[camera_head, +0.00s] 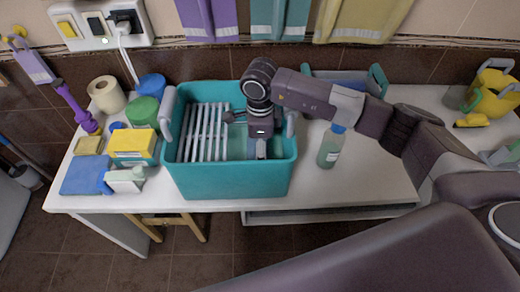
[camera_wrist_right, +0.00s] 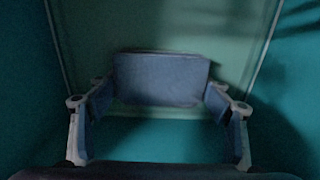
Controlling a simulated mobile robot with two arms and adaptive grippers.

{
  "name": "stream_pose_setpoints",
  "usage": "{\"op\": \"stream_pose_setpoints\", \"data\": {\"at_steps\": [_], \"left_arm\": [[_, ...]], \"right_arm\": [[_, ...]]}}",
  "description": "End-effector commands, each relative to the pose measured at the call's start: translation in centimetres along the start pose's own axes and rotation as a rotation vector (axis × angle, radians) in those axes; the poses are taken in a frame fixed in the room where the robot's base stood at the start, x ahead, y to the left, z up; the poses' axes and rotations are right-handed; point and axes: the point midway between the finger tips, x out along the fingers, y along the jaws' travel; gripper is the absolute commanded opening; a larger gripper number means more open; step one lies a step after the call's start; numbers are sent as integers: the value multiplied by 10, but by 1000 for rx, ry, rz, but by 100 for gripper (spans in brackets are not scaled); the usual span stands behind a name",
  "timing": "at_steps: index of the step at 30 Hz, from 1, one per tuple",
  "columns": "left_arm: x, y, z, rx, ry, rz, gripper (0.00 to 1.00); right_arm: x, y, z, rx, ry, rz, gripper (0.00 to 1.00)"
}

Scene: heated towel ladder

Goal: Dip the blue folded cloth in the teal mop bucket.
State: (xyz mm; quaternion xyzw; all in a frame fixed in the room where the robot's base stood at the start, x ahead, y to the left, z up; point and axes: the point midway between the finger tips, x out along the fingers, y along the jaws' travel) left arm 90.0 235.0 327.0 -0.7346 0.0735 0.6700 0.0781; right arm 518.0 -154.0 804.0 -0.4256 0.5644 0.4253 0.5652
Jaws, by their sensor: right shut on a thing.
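The teal mop bucket (camera_head: 230,182) stands on the white table, with a light grey slatted wringer (camera_head: 205,132) in its left part. My right arm reaches down into the bucket's right part. My right gripper (camera_head: 260,150) is inside the rim, shut on the blue folded cloth, a blue-grey slab (camera_wrist_right: 160,78) between the fingertips in the right wrist view. Teal walls surround it there, with a paler green surface (camera_wrist_right: 160,28) beyond. I cannot tell whether the cloth touches that surface. In the head view the gripper and bucket wall mostly hide the cloth. My left gripper is not in view.
Left of the bucket are a flat blue thing (camera_head: 84,175), a yellow-topped box (camera_head: 133,142), a green tub (camera_head: 142,111) and a paper roll (camera_head: 106,94). A bottle (camera_head: 330,147) stands close on the right. The table's right front is clear.

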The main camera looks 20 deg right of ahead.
Motion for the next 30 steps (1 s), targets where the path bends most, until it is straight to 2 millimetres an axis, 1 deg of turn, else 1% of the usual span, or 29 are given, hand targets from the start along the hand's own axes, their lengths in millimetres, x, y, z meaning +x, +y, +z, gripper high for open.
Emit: {"op": "stream_pose_setpoints", "data": {"at_steps": [5, 8, 30], "left_arm": [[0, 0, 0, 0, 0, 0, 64], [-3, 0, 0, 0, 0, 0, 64], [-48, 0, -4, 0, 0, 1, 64]], "right_arm": [[0, 0, 0, 0, 0, 0, 52], [-5, 0, 0, 0, -1, -1, 52], [-87, 0, 0, 0, 0, -1, 52]]}}
